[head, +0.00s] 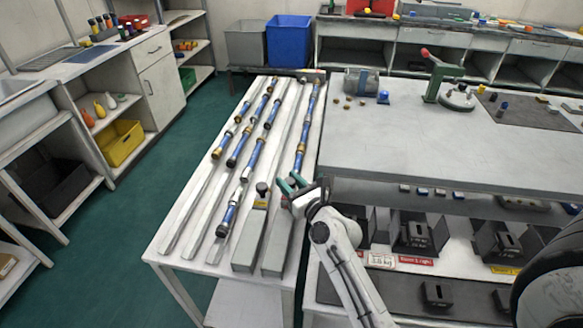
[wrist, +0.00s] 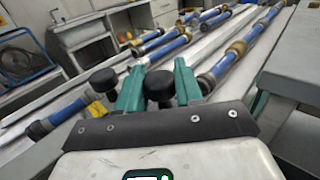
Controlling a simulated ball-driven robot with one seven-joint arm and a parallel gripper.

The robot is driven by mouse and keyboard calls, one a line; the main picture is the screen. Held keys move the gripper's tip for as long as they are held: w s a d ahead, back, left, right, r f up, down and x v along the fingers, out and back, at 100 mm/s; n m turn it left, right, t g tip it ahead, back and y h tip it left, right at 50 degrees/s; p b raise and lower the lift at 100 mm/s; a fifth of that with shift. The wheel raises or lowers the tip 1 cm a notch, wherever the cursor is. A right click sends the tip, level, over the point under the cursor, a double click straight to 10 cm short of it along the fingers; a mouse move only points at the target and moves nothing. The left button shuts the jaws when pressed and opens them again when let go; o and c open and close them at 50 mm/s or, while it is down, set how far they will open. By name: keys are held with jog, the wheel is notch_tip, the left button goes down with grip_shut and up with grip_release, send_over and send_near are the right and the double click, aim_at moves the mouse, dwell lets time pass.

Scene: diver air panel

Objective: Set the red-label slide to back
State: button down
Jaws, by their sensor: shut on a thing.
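My gripper (head: 291,183) is over the near part of the long table, at the right-hand grey rail (head: 277,245). In the wrist view its two green fingers (wrist: 160,78) stand on either side of a round black knob (wrist: 160,90), and they are shut on it. A second black knob (head: 262,188) stands just left of my gripper on the neighbouring grey rail (head: 249,240), with a yellow label (head: 260,204) by it. That knob also shows in the wrist view (wrist: 103,80). No red label shows at the held knob; my gripper covers that spot.
Blue hoses with brass fittings (head: 256,152) lie along the rails to the left and beyond. A grey workbench (head: 400,150) stands close on the right, with black boxes (head: 413,232) and a red label (head: 415,261) below it. Green floor is free to the left.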

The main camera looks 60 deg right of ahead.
jog(key=shift+s+a+r+p, duration=0.15)
jog(key=shift+a+p, duration=0.05)
jog(key=shift+a, duration=0.2)
jog(key=shift+s+a+r+p, duration=0.1)
jog(key=shift+a+r+p, duration=0.1)
jog(key=shift+a, duration=0.2)
jog(key=shift+f, duration=0.2)
jog(key=c, duration=0.8)
grip_release()
jog(key=shift+a, duration=0.25)
jog(key=shift+s, duration=0.1)
jog(key=shift+s+a+f, duration=0.15)
jog(key=shift+s, duration=0.3)
jog(key=b+v, duration=0.2)
jog(key=v, duration=0.7)
jog(key=shift+s+a, duration=0.2)
jog(key=shift+s, duration=0.15)
